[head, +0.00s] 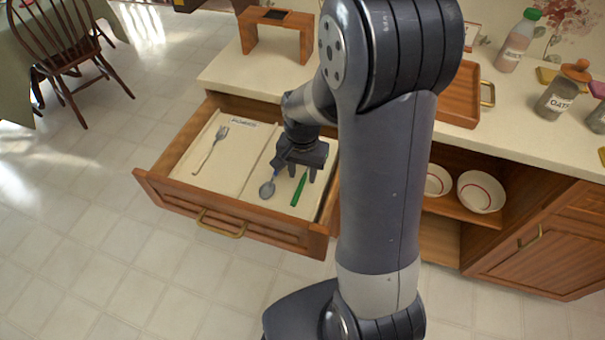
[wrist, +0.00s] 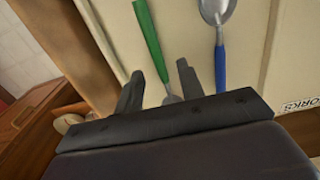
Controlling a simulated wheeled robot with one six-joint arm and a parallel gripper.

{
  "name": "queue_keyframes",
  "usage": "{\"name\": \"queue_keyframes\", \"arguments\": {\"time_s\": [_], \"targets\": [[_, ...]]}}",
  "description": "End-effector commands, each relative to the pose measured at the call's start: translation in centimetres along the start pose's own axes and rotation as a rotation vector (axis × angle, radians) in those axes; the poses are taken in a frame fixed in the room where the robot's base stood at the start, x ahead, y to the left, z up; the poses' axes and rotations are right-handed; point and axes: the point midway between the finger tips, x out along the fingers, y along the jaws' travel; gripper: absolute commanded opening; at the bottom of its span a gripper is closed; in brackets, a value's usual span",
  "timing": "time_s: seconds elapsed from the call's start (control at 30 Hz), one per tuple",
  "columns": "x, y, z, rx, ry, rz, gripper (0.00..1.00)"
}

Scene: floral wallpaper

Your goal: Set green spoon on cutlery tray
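The green spoon (head: 299,189) lies in the right compartment of the open drawer (head: 180,205). Its green handle shows in the wrist view (wrist: 150,40); its grey metal end is mostly hidden by my gripper. My gripper (head: 297,168) is over the drawer, fingers pointing down. In the wrist view its fingers (wrist: 159,85) are apart, with the spoon's neck in the gap between them; I cannot tell how far above it they are. A wooden tray (head: 460,98) with a brass handle stands on the counter, partly hidden behind my arm.
A blue-handled spoon (head: 267,188) lies left of the green one, also in the wrist view (wrist: 220,60). A fork (head: 210,150) lies in the left compartment by a FORKS label. Jars and a bottle (head: 516,42) stand on the counter. Bowls (head: 481,192) sit on the shelf below.

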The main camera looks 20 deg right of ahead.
Motion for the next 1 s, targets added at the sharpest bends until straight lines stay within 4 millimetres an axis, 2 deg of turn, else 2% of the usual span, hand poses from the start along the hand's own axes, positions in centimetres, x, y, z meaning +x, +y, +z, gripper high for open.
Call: {"name": "queue_keyframes", "arguments": {"time_s": [0.03, 0.2, 0.43, 0.63, 1.0], "targets": [[-1.3, -0.1, -0.1, 0.0, 0.005, -0.003, 0.37], [-5.2, -0.1, -0.1, 0.0, 0.006, -0.004, 0.37], [-9.1, 0.0, -0.1, 0.0, 0.003, -0.002, 0.37], [-10.3, 0.0, 0.0, 0.0, 0.001, -0.001, 0.37], [-10.4, 0.0, 0.0, 0.0, 0.001, 0.0, 0.37]]}}
